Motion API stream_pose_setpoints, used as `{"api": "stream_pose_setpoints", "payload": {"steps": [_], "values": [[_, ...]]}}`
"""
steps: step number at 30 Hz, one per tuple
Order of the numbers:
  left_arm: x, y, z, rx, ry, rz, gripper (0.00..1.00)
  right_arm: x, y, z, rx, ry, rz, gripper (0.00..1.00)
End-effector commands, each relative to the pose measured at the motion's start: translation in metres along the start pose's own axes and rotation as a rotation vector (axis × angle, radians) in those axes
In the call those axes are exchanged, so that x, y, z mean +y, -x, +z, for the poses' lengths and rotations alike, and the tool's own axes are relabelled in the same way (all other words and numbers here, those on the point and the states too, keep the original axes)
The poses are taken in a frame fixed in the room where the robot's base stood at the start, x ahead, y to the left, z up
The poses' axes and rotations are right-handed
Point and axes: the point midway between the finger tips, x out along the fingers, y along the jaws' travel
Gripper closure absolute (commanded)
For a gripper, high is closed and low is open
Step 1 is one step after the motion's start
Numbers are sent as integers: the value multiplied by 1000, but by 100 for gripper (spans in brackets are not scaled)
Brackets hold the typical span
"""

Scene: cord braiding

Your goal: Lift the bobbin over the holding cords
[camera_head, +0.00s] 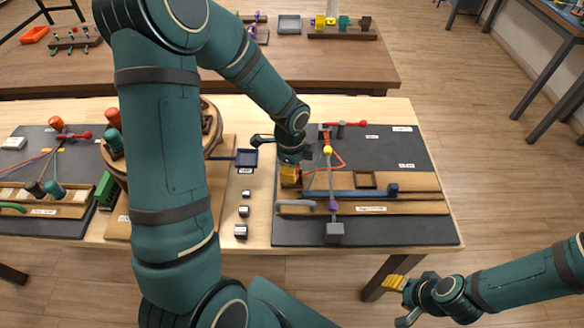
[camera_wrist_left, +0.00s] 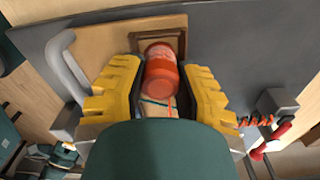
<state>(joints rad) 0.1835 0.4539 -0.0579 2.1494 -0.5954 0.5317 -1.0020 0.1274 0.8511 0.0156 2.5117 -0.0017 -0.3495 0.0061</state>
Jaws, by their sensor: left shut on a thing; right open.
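An orange-red bobbin (camera_wrist_left: 161,72) sits between the yellow fingers of my left gripper (camera_wrist_left: 160,84) in the left wrist view. The gripper is shut on it. In the head view my left gripper (camera_head: 290,178) is low over the left side of the right-hand board (camera_head: 410,231), and its fingers hide most of the bobbin. An orange-red cord (camera_head: 338,160) runs right of the gripper. Thin red and dark cords (camera_wrist_left: 166,103) show below the bobbin in the wrist view. My right gripper (camera_head: 400,300) is open and empty, off the table's front edge at lower right.
A grey upright holder with yellow and purple parts (camera_head: 333,206) stands right of my left gripper. The round wooden stand (camera_head: 209,128) is partly behind my left arm.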

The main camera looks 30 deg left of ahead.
Motion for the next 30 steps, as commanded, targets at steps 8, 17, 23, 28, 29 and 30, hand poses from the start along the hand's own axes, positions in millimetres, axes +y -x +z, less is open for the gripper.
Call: {"api": "stream_pose_setpoints", "payload": {"steps": [8,17,23,28,29,30], "values": [[0,0,0,0,0,0,58,0,0,0,0,0,0,53],[0,0,0,0,0,0,38,0,0,0,0,0,0,53],[0,8,0,0,0,-1,38,0,0,0,0,0,0,53],[-1,36,0,0,2,-5,38,0,0,0,0,0,0,53],[-1,43,0,1,2,-6,38,0,0,0,0,0,0,53],[-1,51,0,1,2,-5,38,0,0,0,0,0,0,53]]}}
